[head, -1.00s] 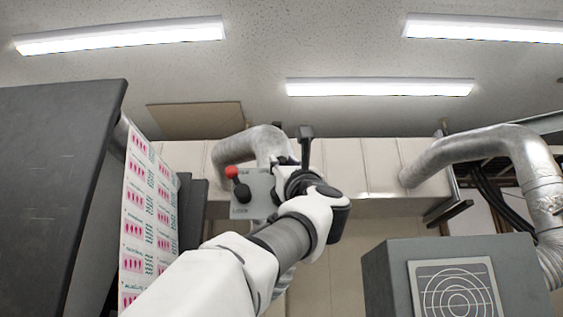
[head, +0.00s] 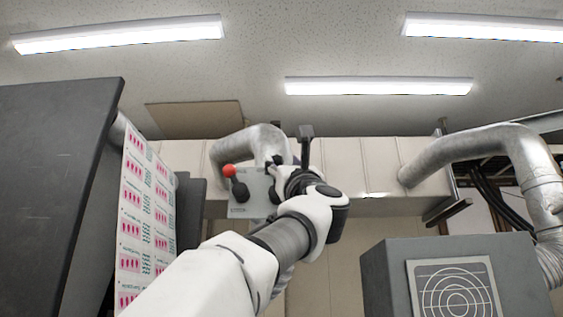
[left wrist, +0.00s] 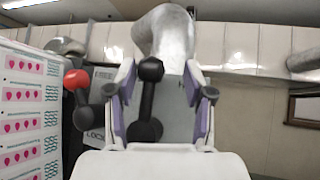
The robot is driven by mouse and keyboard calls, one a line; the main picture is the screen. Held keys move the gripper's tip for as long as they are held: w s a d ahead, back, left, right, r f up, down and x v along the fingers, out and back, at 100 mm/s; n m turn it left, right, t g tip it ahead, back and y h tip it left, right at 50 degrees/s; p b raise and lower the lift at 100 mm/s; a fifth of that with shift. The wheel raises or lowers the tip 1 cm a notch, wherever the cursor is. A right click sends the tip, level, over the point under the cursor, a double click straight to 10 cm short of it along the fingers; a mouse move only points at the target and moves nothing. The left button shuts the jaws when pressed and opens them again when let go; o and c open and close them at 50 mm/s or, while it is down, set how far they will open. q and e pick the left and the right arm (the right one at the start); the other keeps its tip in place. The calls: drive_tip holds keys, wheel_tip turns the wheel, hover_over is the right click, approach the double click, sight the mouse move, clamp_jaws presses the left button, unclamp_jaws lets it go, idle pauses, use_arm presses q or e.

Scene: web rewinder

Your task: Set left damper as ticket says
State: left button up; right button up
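A grey damper plate (head: 256,184) is fixed in front of the left silver duct (head: 252,143). It carries a red-knobbed lever (head: 229,171) on a black hub at its left; in the left wrist view this red knob (left wrist: 77,80) is up, near the word FREE, with LOCK below. A black lever with a ball end (left wrist: 151,70) points nearly straight up from its round hub (left wrist: 145,130). My left gripper (head: 277,178) is at the plate. In the left wrist view its fingers (left wrist: 162,98) are apart on either side of the black lever, with gaps. No ticket is readable.
A printed web (head: 140,220) with pink marks hangs at the left beside a large dark panel (head: 50,180). A second silver duct (head: 475,150) runs down at the right, behind a grey box (head: 390,280) with a circular grille.

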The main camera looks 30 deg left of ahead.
use_arm(q)
drive_tip(key=shift+w, duration=0.1)
idle(0.4)
drive_tip(key=shift+f, duration=0.1)
